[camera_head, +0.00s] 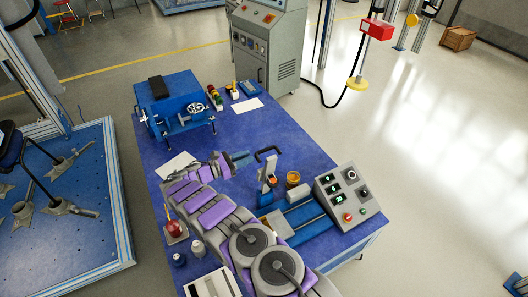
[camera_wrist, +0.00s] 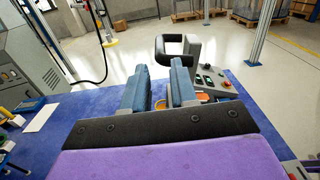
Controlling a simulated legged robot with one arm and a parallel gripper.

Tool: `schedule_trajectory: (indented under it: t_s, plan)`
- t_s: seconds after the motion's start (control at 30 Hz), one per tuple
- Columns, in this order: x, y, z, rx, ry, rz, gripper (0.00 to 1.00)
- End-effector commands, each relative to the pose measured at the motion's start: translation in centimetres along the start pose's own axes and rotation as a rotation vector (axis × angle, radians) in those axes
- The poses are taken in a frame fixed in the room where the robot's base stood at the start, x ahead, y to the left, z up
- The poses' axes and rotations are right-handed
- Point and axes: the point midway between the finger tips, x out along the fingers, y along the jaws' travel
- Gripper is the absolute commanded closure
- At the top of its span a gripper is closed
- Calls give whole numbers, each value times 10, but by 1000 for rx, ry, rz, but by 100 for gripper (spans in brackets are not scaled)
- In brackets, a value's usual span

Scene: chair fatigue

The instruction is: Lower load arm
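What looks like the load arm is a lever with a black loop handle (camera_head: 268,151) on a grey and orange upright (camera_head: 267,175). It stands raised above a blue rail base (camera_head: 305,214) on the blue table. The handle also shows in the wrist view (camera_wrist: 178,50), beyond and slightly right of the gap between my fingers. My gripper (camera_head: 240,159) is left of the handle in the head view and apart from it. In the wrist view its two blue-grey finger pads (camera_wrist: 158,84) stand apart with nothing between them. The lever's lower part is mostly hidden behind my fingers there.
A control box (camera_head: 347,193) with green displays and knobs sits right of the rail. An orange round container (camera_head: 293,178) stands beside the lever. A blue vise-like fixture (camera_head: 182,115) is at the table's back left. The table's (camera_head: 290,138) back right is clear.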

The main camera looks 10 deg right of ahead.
Motion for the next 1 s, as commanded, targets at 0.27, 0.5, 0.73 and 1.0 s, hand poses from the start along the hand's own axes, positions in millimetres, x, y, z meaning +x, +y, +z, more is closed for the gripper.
schedule_trajectory:
  t_s: [0.27,0.5,0.73,1.0]
  plan:
    - [53,0,-1,-1,-2,-2,73]
    - [79,0,-1,0,-1,1,73]
    - [85,0,0,0,-1,1,73]
    - [85,0,0,0,-1,1,83]
